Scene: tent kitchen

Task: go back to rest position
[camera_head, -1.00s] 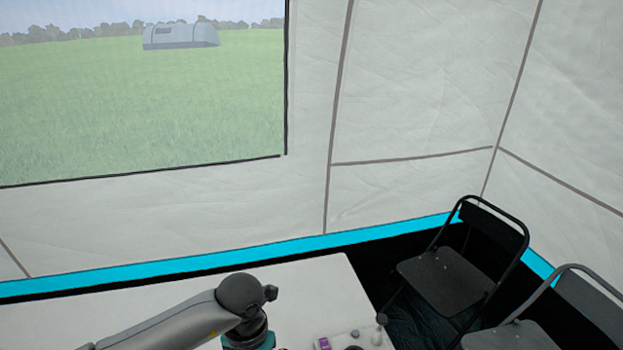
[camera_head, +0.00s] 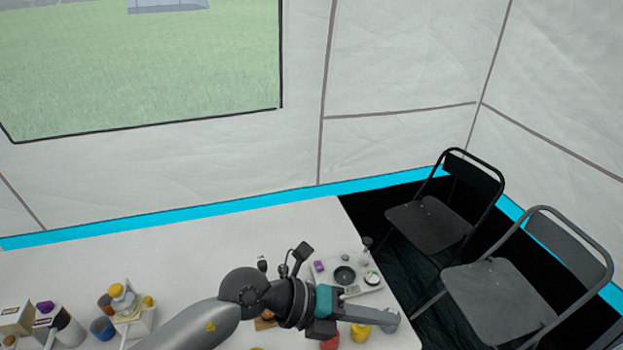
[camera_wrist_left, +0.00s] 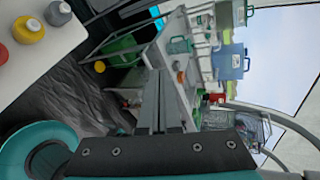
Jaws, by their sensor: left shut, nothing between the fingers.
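My left arm reaches in over the white table (camera_head: 225,240) from the lower left in the head view. My left gripper (camera_head: 392,321) is above the table's right edge, with its fingers pointing right. In the left wrist view the two fingers of my left gripper (camera_wrist_left: 160,98) lie together with nothing between them. My right gripper is in neither view.
A pale tray (camera_head: 350,291) with small items is behind my left gripper. A yellow item (camera_head: 361,332) and a red item (camera_head: 329,342) lie close by it. Containers, including a blue cup (camera_head: 102,328), stand at the left. Two folding chairs (camera_head: 430,224) (camera_head: 505,293) stand beyond the table.

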